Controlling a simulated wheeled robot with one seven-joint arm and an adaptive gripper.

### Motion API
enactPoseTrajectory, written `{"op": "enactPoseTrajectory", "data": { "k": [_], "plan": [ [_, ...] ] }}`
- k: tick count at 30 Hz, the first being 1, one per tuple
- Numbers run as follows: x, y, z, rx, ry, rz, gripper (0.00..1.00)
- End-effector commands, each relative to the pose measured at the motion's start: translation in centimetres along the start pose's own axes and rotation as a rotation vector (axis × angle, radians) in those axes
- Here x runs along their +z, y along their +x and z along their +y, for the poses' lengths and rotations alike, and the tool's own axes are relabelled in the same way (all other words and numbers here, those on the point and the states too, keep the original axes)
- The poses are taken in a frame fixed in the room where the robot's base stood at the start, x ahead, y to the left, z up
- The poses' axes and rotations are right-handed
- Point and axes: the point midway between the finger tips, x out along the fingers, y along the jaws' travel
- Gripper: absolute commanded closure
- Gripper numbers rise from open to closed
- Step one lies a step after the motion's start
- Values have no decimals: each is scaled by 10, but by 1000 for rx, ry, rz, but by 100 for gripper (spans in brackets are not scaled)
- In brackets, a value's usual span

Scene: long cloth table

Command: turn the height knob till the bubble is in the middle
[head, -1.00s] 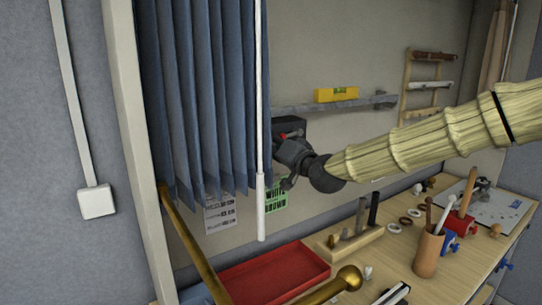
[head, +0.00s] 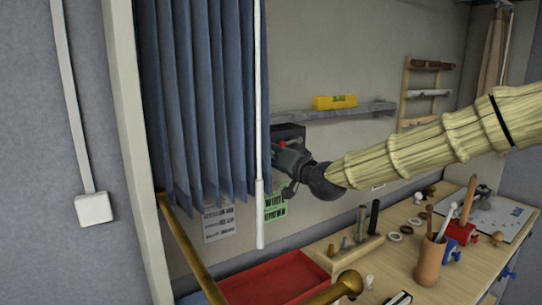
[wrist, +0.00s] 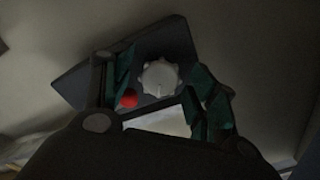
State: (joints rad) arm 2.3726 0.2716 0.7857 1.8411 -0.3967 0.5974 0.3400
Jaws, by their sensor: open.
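The height knob (wrist: 160,77) is a pale, scalloped dial with a pointer mark, on a dark box (wrist: 175,45) in the wrist view. A red round part (wrist: 128,99) sits to its lower left. My gripper (wrist: 163,84) is open, with a dark green finger on each side of the knob; I cannot tell if they touch it. In the head view my gripper (head: 287,158) is at the dark box under the shelf's left end, and the knob is hidden. The yellow spirit level (head: 322,104) lies on the tilted grey shelf (head: 370,108). Its green vial shows, but the bubble is too small to place.
A blue curtain (head: 195,100) and a white rod (head: 260,200) hang close left of my gripper. Below, the table (head: 400,275) carries a red tray (head: 265,285), a wooden block with pegs and a tool cup (head: 430,262). A wooden rack (head: 405,95) hangs right of the shelf.

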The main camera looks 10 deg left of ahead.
Motion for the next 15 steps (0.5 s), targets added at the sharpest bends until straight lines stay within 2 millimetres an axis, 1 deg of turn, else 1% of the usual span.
{"op": "enactPoseTrajectory", "data": {
  "k": [5, 8, 11, 15],
  "plan": [
    [-1, -2, 0, -1, 0, 1, 42],
    [-2, -8, 0, -1, 0, 3, 42],
    [-2, -21, -1, -1, 0, 2, 42],
    [-1, -46, 0, 0, 2, 1, 42]
  ]
}}
